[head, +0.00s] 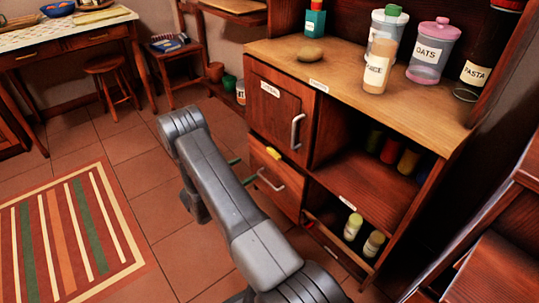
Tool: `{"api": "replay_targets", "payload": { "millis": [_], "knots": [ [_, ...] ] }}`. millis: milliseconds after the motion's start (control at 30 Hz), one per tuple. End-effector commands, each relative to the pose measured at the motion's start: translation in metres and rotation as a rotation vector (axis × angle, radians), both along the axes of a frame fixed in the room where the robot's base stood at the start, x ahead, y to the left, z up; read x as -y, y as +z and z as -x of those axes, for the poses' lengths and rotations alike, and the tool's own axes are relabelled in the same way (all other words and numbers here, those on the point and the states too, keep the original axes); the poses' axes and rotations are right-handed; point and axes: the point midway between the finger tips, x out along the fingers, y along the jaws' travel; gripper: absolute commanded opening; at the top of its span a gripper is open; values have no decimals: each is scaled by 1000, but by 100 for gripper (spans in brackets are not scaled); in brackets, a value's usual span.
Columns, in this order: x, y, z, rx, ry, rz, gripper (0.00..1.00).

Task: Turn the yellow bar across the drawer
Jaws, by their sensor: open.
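The wooden drawer (285,195) is in the cabinet below the upper door, and its front looks closed. It has a curved metal handle (268,181). A small yellow bar (273,154) sits near the top edge of the drawer front, above the handle, and runs roughly along that edge. My gripper (242,171) is just left of the drawer front, with two green fingertips showing apart past my arm. It is open, with nothing seen between the fingers. My grey arm hides most of the gripper. I cannot tell how far the fingertips are from the bar.
The upper door (282,112) has an upright metal handle (296,131). The counter (345,84) above holds several jars and bottles. A low compartment right of the drawer holds two small jars (353,226). A stool (108,80) and striped rug (70,235) are left; tiled floor lies between.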

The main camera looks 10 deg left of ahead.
Motion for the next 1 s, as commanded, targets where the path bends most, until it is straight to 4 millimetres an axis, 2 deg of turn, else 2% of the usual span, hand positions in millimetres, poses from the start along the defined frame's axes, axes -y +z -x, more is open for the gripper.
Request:
{"api": "replay_targets", "payload": {
  "millis": [400,600,767,1000],
  "knots": [
    [53,-2,-65,0,-7,-2,87],
    [71,-1,-89,1,-5,-2,87],
    [77,0,-97,0,-3,-2,87],
    [78,0,-99,0,-2,-1,87]
  ]
}}
